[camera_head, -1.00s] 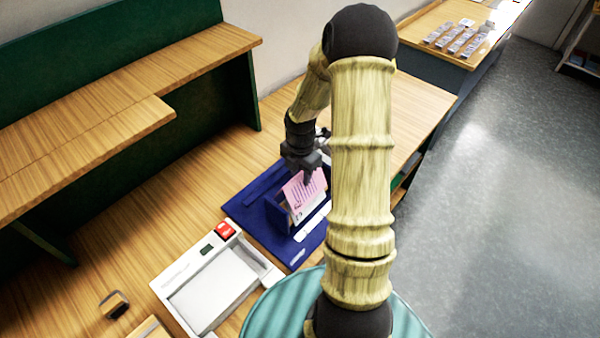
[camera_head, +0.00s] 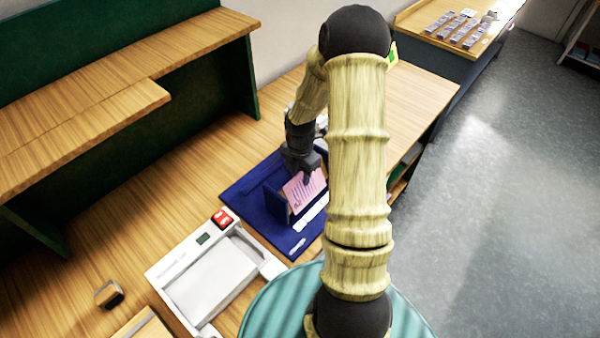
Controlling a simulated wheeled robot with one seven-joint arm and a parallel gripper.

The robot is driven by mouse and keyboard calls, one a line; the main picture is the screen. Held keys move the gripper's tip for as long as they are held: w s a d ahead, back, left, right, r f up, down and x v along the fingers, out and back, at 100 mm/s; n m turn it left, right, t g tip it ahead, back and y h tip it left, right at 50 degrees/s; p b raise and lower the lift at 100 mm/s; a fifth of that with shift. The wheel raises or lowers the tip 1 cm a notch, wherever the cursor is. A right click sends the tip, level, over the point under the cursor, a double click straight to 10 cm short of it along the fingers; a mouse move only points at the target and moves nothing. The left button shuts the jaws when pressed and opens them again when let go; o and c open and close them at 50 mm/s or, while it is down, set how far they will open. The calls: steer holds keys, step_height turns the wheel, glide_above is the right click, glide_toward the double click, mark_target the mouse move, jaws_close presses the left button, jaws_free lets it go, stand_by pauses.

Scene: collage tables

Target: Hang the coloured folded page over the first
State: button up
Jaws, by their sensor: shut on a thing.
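The coloured folded page (camera_head: 304,191) is pink with dark printed lines. It hangs tilted from my gripper (camera_head: 304,178), which is shut on its upper edge. The page is at a dark blue stand (camera_head: 274,206) on a blue mat (camera_head: 243,191). A white page, the first, showed below the pink one earlier; now the pink page covers most of that spot. I cannot tell whether the pink page touches the stand or the white page. My arm hides the right side of the mat.
A white device (camera_head: 168,268) with a red part and a tray stands on the wooden table left of the mat. A small dark-edged block (camera_head: 108,293) lies at the lower left. A raised wooden shelf (camera_head: 190,45) is behind. Bare table lies left of the mat.

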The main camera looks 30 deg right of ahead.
steer(key=o, duration=1)
step_height(320, 180, up, 17)
steer(key=shift+r+b, duration=0.15)
steer(key=shift+b, duration=0.55)
steer(key=shift+a, duration=0.1)
